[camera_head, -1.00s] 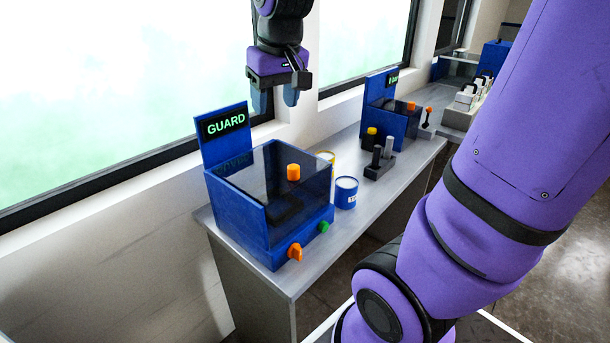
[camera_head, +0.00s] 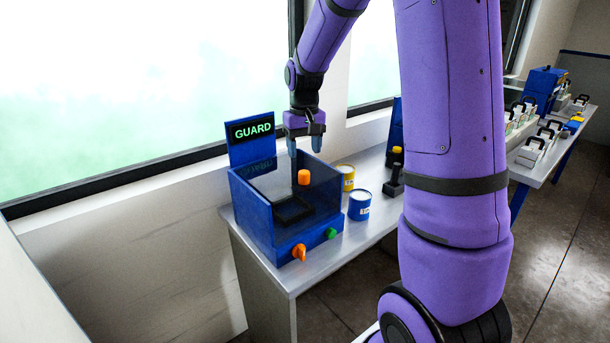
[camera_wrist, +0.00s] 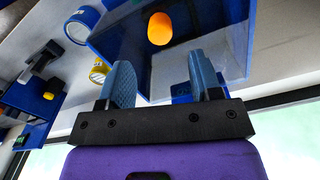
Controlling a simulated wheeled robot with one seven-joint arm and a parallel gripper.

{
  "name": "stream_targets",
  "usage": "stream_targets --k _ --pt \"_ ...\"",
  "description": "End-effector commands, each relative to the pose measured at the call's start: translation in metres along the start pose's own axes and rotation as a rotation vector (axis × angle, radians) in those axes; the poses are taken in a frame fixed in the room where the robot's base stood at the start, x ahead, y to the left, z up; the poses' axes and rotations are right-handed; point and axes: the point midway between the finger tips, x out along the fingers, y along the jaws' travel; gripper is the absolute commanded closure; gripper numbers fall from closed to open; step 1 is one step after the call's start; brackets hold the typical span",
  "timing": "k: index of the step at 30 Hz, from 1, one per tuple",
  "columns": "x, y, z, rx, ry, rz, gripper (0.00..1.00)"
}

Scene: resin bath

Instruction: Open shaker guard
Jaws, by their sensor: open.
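The shaker (camera_head: 252,222) is a blue box with a dark clear guard (camera_head: 322,207) over it and a sign panel (camera_head: 252,133) reading GUARD at its back. An orange knob (camera_head: 304,177) sits on the guard; it also shows in the wrist view (camera_wrist: 160,28). A dark platform (camera_head: 292,210) shows inside the box. An orange knob (camera_head: 299,252) and a green button (camera_head: 331,233) are on the front. My gripper (camera_head: 305,148) is open and empty, pointing down above the back of the guard. In the wrist view its fingers (camera_wrist: 160,82) are apart, with the guard knob beyond them, not between them.
A blue-labelled can (camera_head: 359,206) and a yellow-labelled can (camera_head: 346,178) stand right of the shaker on the grey bench (camera_head: 285,277). Dark posts (camera_head: 394,182) stand farther right, partly behind my arm. The window wall is close behind.

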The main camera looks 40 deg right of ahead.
Motion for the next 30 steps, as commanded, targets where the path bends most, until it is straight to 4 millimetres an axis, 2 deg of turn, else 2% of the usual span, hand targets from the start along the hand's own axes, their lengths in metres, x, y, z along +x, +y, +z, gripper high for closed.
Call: stream_targets --k 6,12,18,26,29,30 --pt "0.041 0.0 0.001 0.0 -0.004 0.0 0.42" --pt "0.067 0.0 0.001 0.0 -0.003 0.0 0.42" --pt "0.078 0.0 0.0 0.0 -0.001 0.0 0.42" --pt "0.079 0.0 0.0 0.0 0.0 0.0 0.42" --pt "0.079 0.0 0.0 0.0 0.0 0.0 0.6" --pt "0.079 0.0 0.0 0.0 0.0 0.0 0.69"
